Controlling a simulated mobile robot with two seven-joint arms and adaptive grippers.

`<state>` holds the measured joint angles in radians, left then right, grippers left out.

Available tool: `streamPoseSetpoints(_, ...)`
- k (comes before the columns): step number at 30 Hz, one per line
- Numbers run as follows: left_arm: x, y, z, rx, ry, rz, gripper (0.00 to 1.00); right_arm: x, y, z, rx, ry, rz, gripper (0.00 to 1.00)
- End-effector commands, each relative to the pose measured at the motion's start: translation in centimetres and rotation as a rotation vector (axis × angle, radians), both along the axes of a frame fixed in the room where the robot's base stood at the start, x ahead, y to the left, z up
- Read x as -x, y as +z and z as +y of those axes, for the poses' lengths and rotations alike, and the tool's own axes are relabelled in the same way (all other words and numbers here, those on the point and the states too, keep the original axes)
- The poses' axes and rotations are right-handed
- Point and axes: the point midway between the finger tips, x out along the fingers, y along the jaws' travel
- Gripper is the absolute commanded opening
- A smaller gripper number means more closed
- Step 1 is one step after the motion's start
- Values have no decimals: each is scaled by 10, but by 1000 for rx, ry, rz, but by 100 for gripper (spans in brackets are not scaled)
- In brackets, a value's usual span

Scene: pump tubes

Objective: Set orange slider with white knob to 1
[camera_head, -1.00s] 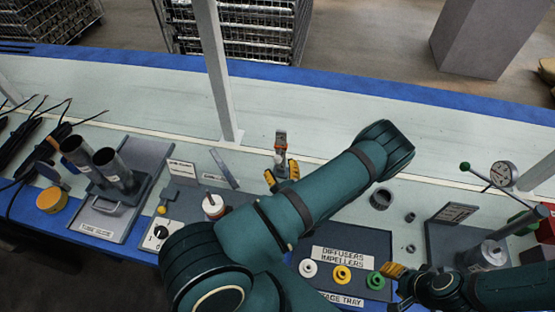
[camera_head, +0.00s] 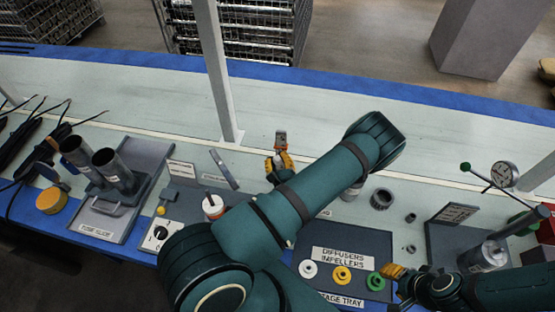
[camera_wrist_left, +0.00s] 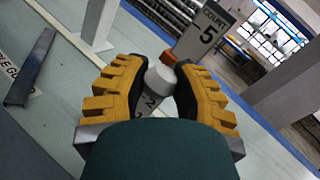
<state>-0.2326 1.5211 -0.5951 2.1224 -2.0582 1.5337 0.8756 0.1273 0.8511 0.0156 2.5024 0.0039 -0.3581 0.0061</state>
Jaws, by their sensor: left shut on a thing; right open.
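My left gripper (camera_wrist_left: 158,88) has its yellow-padded fingers closed around a white knob (camera_wrist_left: 160,79). It also shows behind my arm in the head view (camera_head: 280,164). An orange piece (camera_wrist_left: 169,57) sits just behind the knob, at the foot of a grey sign reading "COUNT 5" (camera_wrist_left: 206,32). A printed "2" (camera_wrist_left: 151,102) shows on a pale surface below the knob. The slider's track and the rest of its scale are hidden by the fingers. My right gripper (camera_head: 396,271) is open and empty at the lower right, near the green ring.
A tray (camera_head: 383,248) with white, yellow and green rings lies in front.

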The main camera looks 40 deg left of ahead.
Motion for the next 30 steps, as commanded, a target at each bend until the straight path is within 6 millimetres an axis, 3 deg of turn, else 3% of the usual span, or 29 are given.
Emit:
streamPoseSetpoints(5, 0, -12, 0, -1, 0, 1, 0, 2, -8, 0, -1, 2, 3, 47)
streamPoseSetpoints(16, 1, -79, 0, 0, -1, 3, 0, 4, -47, 1, -2, 12, 9, 47)
streamPoseSetpoints(27, 0, -83, 0, 0, 0, 1, 0, 3, -48, 1, -2, 11, 6, 47)
streamPoseSetpoints(28, 0, -83, 0, 0, 0, 1, 36, 3, -48, 1, -2, 11, 6, 47)
streamPoseSetpoints(30, 0, -83, 0, 0, 0, 1, 61, 3, -48, 1, -2, 11, 6, 47)
